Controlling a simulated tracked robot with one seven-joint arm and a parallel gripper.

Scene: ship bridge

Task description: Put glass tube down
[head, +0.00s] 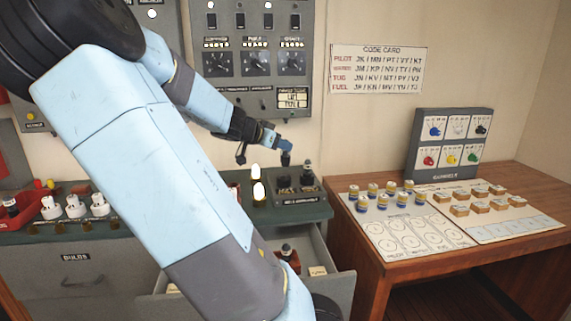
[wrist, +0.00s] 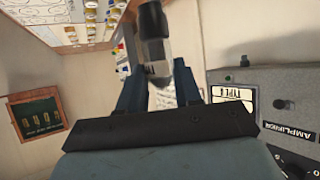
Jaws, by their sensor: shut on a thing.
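My gripper (head: 284,144) is shut on a dark-capped glass tube (head: 286,159), held upright above a grey socket box (head: 292,201) on the green-topped counter. In the wrist view my gripper (wrist: 157,82) shows its two blue fingers on either side of the glass tube (wrist: 155,48), which has a dark end and a clear part. Another dark tube (head: 307,173) stands at the right of the socket box. I cannot tell whether the held tube touches the box. The box's label is too small to read surely.
An open drawer (head: 317,286) below holds another tube (head: 287,251). The wall panel (head: 250,75) rises behind. A wooden desk (head: 440,262) with cards, small jars and blocks is at right.

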